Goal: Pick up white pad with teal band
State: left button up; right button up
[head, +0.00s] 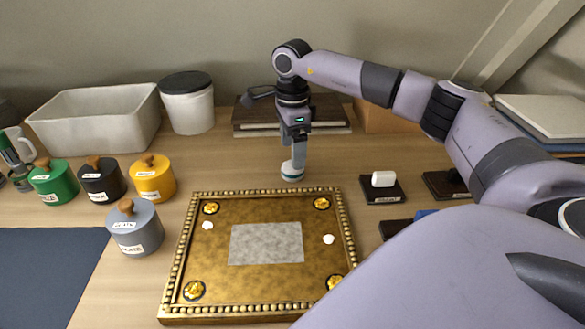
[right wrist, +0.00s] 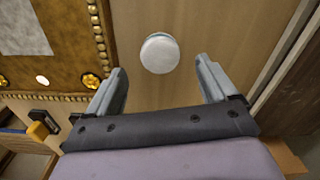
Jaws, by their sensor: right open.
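The white pad with teal band (head: 292,173) is a small round piece standing on the wooden table, just behind the gilt console. In the right wrist view its round white top (right wrist: 160,54) shows between and slightly beyond the fingertips, with little of the teal band visible. My right gripper (head: 298,158) points down just above the pad, overlapping it in the head view. In the right wrist view my right gripper (right wrist: 160,75) has its two fingers spread apart with nothing between them. Whether a finger touches the pad is unclear. My left gripper is not in view.
The gilt console (head: 217,281) with a beaded rim lies in front. Lidded pots, including a yellow one (head: 152,180), stand at left near a cream bin (head: 97,119). A white block on a dark stand (head: 385,192) is at right. A dark book stack (head: 255,121) lies behind.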

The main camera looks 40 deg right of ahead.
aim_at(288, 174)
notch_tip(288, 174, down, 5)
jog(key=shift+f, duration=0.15)
jog(key=c, duration=1.1)
